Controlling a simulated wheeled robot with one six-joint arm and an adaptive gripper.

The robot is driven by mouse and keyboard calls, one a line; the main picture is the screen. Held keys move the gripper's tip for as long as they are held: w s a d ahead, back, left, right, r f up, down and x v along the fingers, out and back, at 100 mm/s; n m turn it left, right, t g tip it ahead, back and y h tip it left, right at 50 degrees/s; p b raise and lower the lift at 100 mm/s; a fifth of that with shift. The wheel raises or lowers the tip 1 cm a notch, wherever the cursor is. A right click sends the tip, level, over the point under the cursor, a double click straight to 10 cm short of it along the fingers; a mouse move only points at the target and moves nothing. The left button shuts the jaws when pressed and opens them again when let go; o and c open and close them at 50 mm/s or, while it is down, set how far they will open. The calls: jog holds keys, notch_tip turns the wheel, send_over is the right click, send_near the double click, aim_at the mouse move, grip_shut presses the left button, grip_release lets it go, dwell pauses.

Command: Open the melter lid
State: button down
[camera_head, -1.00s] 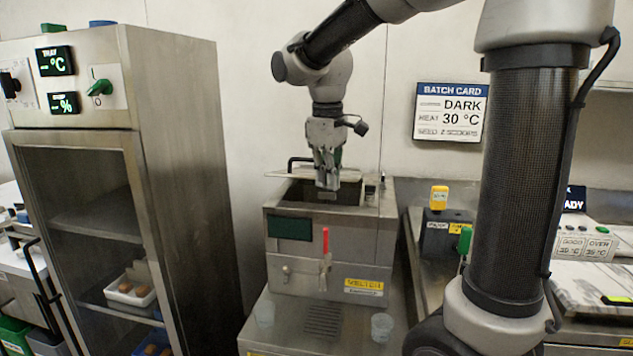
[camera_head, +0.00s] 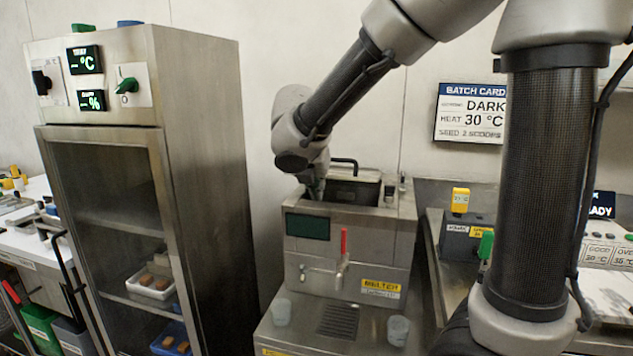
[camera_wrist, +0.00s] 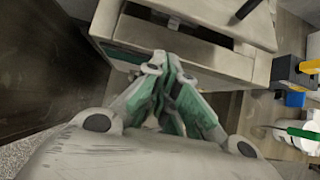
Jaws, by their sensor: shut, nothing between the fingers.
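The melter (camera_head: 345,268) is a steel box with a dark green panel, a red-handled tap and a yellow label. Its top shows a dark opening (camera_head: 350,190). The melter lid's black bar handle (camera_head: 345,161) stands at the back edge of that opening, and the lid looks raised there, though its plate is hard to make out. My gripper (camera_head: 316,192) is at the left of the melter top, mostly hidden by my wrist. In the wrist view my gripper (camera_wrist: 163,62) has its green-padded fingers together and empty, close to the melter's edge (camera_wrist: 225,62); contact cannot be told.
A tall steel cabinet (camera_head: 205,170) with a glass door stands at the left. Cups (camera_head: 398,330) stand on the ledge before the melter. A yellow-topped device (camera_head: 460,200) and a counter are at the right. A batch card (camera_head: 470,113) hangs on the wall behind.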

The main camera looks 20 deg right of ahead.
jog(key=x, duration=0.6)
jog(key=shift+s, duration=0.1)
jog(key=shift+w+d+r, duration=0.1)
jog(key=shift+w+r, duration=0.05)
jog(key=shift+r, duration=0.45)
jog(key=shift+w+d+r, duration=0.1)
jog(key=shift+w+r, duration=0.1)
jog(key=shift+r, duration=0.4)
jog(key=shift+w+d+r, duration=0.1)
jog(key=shift+w+r, duration=0.05)
jog(key=shift+r, duration=0.45)
jog(key=shift+r, duration=0.1)
jog(key=w+r, duration=0.1)
jog(key=r, duration=0.2)
jog(key=d+r, duration=0.1)
jog(key=r, duration=0.2)
jog(key=w+r, duration=0.1)
jog(key=r, duration=0.2)
jog(key=shift+w+d+r, duration=0.1)
jog(key=shift+w+d, duration=0.25)
jog(key=w+d+r, duration=0.5)
jog(key=w+r, duration=0.3)
jog(key=r, duration=0.1)
jog(key=w+d+r, duration=0.6)
jog(key=w+r, duration=0.3)
jog(key=shift+d, duration=0.2)
